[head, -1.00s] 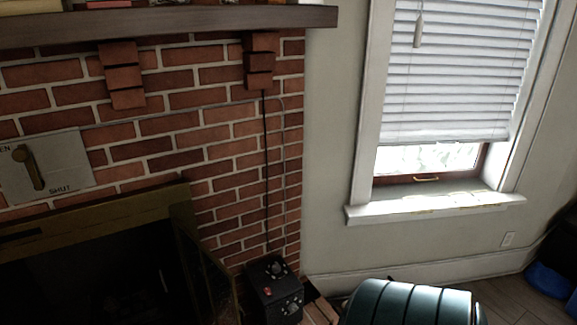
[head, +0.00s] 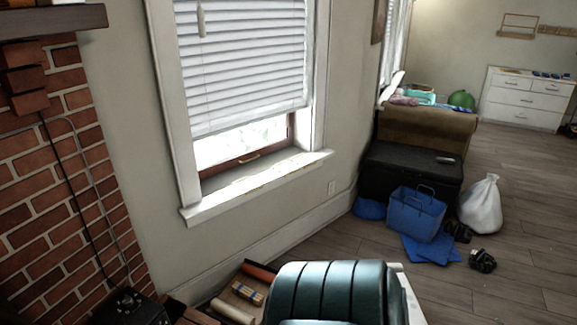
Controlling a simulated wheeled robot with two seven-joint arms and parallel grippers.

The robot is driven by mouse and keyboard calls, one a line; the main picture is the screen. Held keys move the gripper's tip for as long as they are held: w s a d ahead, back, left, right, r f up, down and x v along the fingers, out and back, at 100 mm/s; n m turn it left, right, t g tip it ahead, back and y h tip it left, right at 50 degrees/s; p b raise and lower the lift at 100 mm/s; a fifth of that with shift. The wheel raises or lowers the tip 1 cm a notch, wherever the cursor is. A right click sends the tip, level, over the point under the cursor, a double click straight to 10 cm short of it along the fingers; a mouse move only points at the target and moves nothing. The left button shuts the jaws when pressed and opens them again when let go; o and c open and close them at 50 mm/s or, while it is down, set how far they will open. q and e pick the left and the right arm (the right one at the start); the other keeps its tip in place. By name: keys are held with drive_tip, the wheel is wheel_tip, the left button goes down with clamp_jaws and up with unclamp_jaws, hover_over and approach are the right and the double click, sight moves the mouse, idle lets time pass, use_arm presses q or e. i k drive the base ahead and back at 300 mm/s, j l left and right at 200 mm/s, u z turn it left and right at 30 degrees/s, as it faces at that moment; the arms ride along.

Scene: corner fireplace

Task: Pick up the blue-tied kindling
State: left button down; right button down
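A small bundle of pale sticks (head: 248,293) with what looks like a blue band lies on the floor area at the bottom of the head view, left of a dark green chair back. It is small, and I cannot make out the tie clearly. Neither of my grippers is in view.
The green padded chair back (head: 330,290) stands close to the bundle's right. A tan roll (head: 233,312) and a red-orange item (head: 260,271) lie beside the bundle. A black box (head: 130,308) stands by the brick wall (head: 55,190). Blue bag (head: 416,213) and open wood floor lie right.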

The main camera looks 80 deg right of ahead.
sight(252, 296)
drive_tip(key=z, duration=2.05)
drive_tip(key=i+j+z, duration=0.2)
drive_tip(key=i, duration=0.25)
drive_tip(key=i+j+z, duration=0.2)
drive_tip(key=i, duration=0.2)
drive_tip(key=i+j+z, duration=0.25)
drive_tip(key=i, duration=0.2)
drive_tip(key=l, duration=0.1)
